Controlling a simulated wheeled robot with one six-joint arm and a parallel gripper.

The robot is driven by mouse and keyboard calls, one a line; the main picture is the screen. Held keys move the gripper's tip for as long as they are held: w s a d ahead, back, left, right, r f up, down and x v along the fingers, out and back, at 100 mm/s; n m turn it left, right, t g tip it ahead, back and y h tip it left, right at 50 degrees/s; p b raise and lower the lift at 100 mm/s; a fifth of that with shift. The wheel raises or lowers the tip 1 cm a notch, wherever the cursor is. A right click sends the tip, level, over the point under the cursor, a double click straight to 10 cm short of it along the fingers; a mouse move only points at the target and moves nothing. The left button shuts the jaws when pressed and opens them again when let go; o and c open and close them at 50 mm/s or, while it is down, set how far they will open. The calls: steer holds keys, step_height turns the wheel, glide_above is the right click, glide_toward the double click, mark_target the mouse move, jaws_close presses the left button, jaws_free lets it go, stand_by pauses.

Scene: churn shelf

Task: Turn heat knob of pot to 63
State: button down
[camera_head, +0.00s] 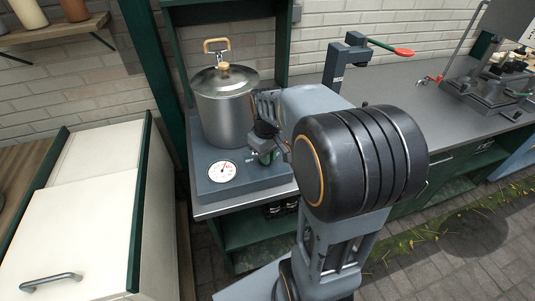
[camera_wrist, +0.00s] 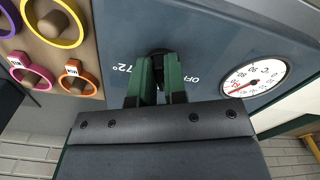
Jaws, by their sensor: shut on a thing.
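The pot (camera_head: 225,112) is a steel vessel with a lid and a wooden-gripped handle, on a blue-grey heater base (camera_head: 205,190). A round white dial with a red needle (camera_head: 222,171) is on the base's front; it also shows in the wrist view (camera_wrist: 253,78). My gripper (camera_head: 264,156) is at the base's front, right of the dial. In the wrist view my gripper (camera_wrist: 158,78) has its green fingers shut on the dark heat knob (camera_wrist: 158,54), which they mostly hide. "72°" and "OFF" are printed beside it. The knob's pointer is hidden.
The wrist view shows several coloured rings on pegs on a brown panel (camera_wrist: 60,60). A grey counter (camera_head: 430,120) runs right, with a red-handled lever device (camera_head: 345,60). A white cabinet (camera_head: 75,230) stands at left. Dark items sit on the green shelf below the base.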

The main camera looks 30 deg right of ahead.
stand_by(0.4)
steer(key=c, duration=1.2)
jaws_free()
steer(key=shift+o, duration=0.2)
step_height(320, 180, up, 14)
steer(key=p, duration=0.1)
steer(key=shift+f, duration=0.1)
